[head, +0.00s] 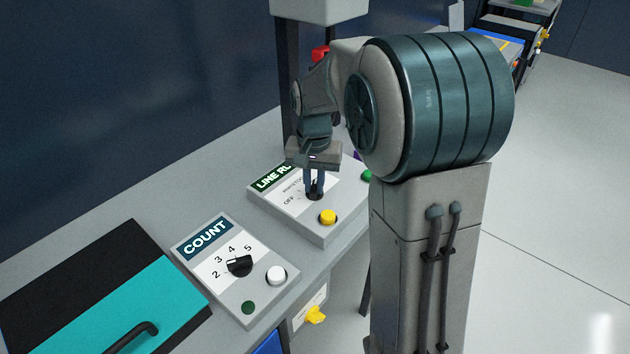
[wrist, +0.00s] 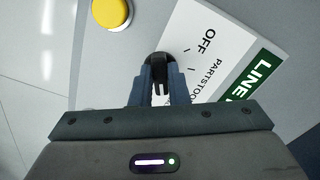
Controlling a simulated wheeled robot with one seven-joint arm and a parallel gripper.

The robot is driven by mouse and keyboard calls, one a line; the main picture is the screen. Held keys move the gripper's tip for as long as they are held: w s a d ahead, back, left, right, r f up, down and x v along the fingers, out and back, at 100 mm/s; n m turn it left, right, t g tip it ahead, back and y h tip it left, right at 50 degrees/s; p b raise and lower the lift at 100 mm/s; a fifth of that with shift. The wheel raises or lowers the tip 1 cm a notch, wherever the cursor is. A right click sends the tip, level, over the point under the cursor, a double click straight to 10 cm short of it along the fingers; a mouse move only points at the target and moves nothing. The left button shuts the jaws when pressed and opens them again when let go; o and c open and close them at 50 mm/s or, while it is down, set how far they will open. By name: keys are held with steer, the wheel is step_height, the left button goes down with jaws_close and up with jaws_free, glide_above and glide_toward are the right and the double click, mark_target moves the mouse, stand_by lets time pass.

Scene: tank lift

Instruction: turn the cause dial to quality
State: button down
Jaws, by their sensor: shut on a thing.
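The dial (wrist: 156,60) is a black knob on a panel (head: 330,232) with a green "LINE R..." label; the rest of the label is hidden by my arm. The marks "OFF" and "PARTS TOO..." show beside the knob in the wrist view; the word "quality" is not readable in either view. My gripper (head: 314,188) points down over this panel, its fingers shut on the black knob. The fingers also show in the wrist view (wrist: 160,86). The knob's pointer direction is mostly hidden by the fingers.
A yellow button (head: 328,216) sits near the knob, with a green button (head: 367,175) further right. A "COUNT" panel (head: 205,240) with its own black dial (head: 239,265) and white button (head: 276,275) stands nearer. A teal lid (head: 150,310) with a handle lies front left.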

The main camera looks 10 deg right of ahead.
mark_target(314, 187)
steer(key=shift+w+r, duration=0.15)
steer(key=c, duration=1.4)
jaws_free()
step_height(314, 187, up, 14)
steer(key=shift+f, duration=0.2)
steer(key=s+f+n+t, duration=0.1)
steer(key=s+f, duration=0.4)
steer(key=s, duration=0.5)
steer(key=s+f+n+t, duration=0.1)
steer(key=s+f+n, duration=0.2)
steer(key=s, duration=0.7)
step_height(314, 187, down, 2)
steer(key=shift+s+d+f+n+t, duration=0.15)
steer(key=shift+s+d+n+t, duration=0.1)
steer(key=shift+d+n+t, duration=0.15)
